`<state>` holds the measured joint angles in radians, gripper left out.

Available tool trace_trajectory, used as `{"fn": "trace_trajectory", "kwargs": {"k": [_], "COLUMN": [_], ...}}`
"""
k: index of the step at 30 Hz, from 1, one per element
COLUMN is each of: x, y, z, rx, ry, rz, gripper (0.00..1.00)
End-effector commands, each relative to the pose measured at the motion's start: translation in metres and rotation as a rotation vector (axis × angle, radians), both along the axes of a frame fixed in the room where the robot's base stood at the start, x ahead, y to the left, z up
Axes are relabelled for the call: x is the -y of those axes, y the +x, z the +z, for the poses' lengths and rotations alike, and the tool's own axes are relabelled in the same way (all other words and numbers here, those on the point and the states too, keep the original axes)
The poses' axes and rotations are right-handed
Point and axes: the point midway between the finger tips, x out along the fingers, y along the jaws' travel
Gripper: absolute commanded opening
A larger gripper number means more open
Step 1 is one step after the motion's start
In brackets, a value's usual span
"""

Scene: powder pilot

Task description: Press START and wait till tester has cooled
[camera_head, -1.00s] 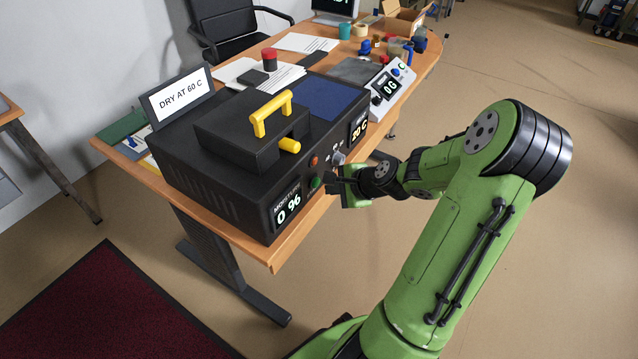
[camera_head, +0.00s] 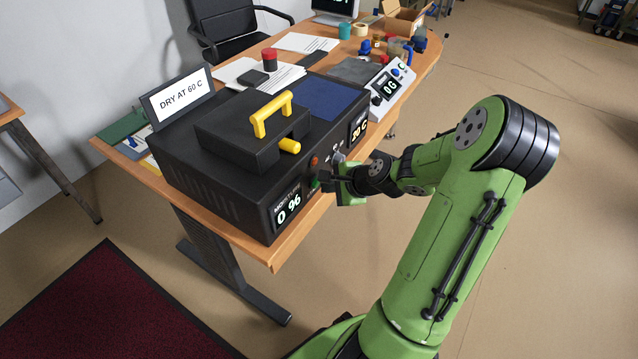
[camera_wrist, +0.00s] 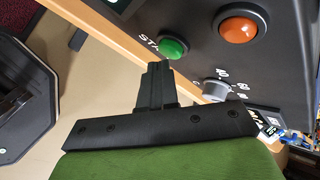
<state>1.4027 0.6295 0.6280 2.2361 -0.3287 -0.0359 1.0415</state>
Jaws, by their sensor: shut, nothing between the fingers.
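The tester (camera_head: 215,180) is a black box on the desk with a yellow-handled lid, which is down. Its front displays read "0 %" (camera_head: 288,207) and "20 C" (camera_head: 359,129). In the wrist view the green START button (camera_wrist: 173,47) sits beside an orange button (camera_wrist: 238,28) and a grey knob (camera_wrist: 215,89). My gripper (camera_wrist: 154,68) is shut and empty, its tips close below the green button; I cannot tell whether they touch it. In the head view my gripper (camera_head: 325,180) is at the tester's front panel and partly covers the buttons.
A sign reading "DRY AT 60 C" (camera_head: 180,95) stands behind the tester. A scale reading "0 G" (camera_head: 390,84) and a red-capped jar (camera_head: 270,60) are farther back on the desk. Open floor (camera_head: 560,220) lies to the right.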

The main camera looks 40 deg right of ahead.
Motion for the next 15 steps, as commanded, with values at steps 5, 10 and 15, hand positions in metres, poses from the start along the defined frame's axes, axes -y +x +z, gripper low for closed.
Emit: {"fn": "trace_trajectory", "kwargs": {"k": [5, 10, 15], "x": [-0.0006, -0.0013, -0.0023], "y": [0.0021, 0.0039, 0.0059], "z": [0.0000, 0.0001, 0.0000], "rx": [0.000, 0.000, -0.001], "ry": [0.000, 0.000, 0.000], "rz": [0.000, 0.000, 0.001], "gripper": [0.00, 0.00, 0.00]}}
